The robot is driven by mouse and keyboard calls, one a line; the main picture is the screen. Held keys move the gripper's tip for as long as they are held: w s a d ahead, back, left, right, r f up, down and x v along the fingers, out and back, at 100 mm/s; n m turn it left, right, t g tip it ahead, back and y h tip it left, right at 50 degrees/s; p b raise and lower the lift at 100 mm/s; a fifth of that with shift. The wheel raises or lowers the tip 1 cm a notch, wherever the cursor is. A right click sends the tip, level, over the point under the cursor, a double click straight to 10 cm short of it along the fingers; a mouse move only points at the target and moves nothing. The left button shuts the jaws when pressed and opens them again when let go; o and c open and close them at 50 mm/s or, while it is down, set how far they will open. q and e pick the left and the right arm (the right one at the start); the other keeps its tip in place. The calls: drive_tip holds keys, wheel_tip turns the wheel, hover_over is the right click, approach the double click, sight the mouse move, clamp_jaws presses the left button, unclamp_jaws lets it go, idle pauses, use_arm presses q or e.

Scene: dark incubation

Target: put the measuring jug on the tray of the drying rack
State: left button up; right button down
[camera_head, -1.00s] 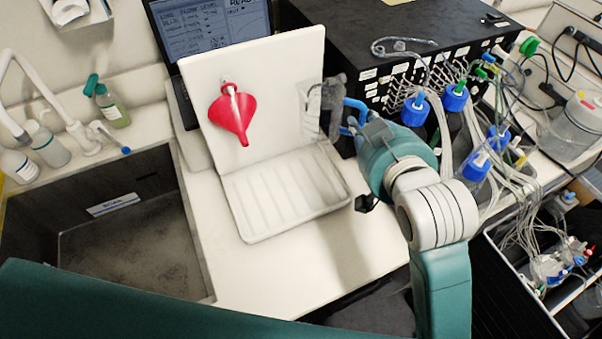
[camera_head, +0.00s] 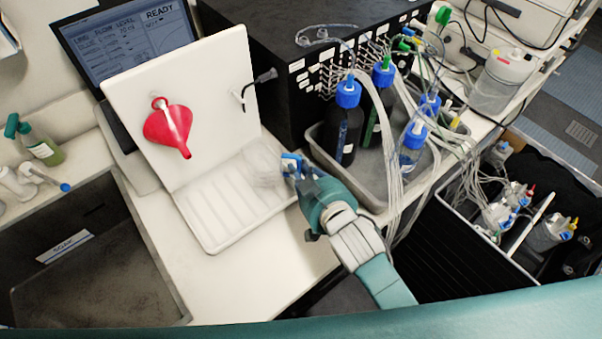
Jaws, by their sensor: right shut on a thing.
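The drying rack has an upright white board (camera_head: 205,85) and a ribbed white tray (camera_head: 210,240) at its foot. The clear measuring jug (camera_head: 264,168) is faint against the white; it is low over the tray's right part, by the foot of the board. I cannot tell whether it touches the tray. My right gripper (camera_head: 288,167) is shut on the jug from the right, its blue fingers at the jug's side. My left gripper is not in view.
A grey bin with blue-capped bottles (camera_head: 347,120) and tubes stands right of my gripper. A sink (camera_head: 95,270) lies left. The tray's left part is clear.

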drive_tip(key=shift+f, duration=1.4)
drive_tip(key=c, duration=1.7)
unclamp_jaws()
drive_tip(key=shift+f, duration=0.15)
